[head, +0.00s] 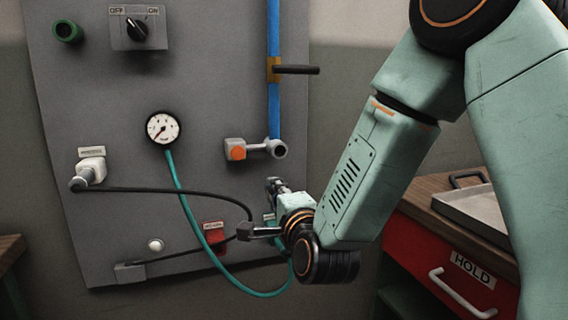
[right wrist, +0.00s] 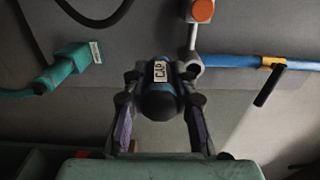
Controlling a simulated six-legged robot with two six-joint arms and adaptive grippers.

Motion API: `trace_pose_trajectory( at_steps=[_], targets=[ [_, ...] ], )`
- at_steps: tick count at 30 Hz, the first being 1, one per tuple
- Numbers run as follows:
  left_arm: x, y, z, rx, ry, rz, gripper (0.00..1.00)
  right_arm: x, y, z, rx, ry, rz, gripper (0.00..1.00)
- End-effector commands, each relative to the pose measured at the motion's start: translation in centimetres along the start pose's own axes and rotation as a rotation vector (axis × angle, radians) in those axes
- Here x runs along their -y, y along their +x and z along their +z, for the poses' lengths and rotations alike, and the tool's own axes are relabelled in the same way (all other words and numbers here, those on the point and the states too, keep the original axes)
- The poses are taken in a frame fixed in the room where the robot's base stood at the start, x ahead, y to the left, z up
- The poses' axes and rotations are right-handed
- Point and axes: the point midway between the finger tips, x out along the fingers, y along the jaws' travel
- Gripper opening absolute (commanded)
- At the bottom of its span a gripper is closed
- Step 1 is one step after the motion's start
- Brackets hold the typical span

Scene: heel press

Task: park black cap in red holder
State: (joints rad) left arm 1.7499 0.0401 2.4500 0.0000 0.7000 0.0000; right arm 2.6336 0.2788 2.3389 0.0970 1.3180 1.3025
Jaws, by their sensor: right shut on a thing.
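My right gripper (head: 275,186) is at the panel's lower right, below the pipe elbow. In the right wrist view, its two fingers (right wrist: 160,118) are shut on the black cap (right wrist: 160,104), which bears a white "CAP" label. In the head view the cap is too small and covered to make out clearly. I cannot tell whether it touches the panel. A small red block with a label, apparently the red holder (head: 214,232), is on the panel lower and left of the gripper. A black cable passes near it. My left gripper is not in view.
The grey panel (head: 110,90) bears a gauge (head: 163,128), a switch (head: 138,30), a blue pipe (head: 273,100) with a black lever (head: 297,70), and an orange-faced fitting (head: 236,150). A teal hose (head: 186,205) loops below. A red drawer cabinet (head: 420,250) with a tray stands right.

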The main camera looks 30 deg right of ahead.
Motion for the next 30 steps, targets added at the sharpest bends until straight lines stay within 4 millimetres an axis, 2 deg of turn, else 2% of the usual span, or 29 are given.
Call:
trace_pose_trajectory(
  at_steps=[6, 30],
  targets=[
    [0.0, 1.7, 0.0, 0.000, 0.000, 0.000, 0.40, -1.5, 0.0, 0.9, 0.001, -0.003, -0.001, 0.00],
    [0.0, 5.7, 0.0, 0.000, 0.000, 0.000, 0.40, -6.0, 0.0, 3.9, 0.001, -0.003, -0.001, 0.00]
  ],
)
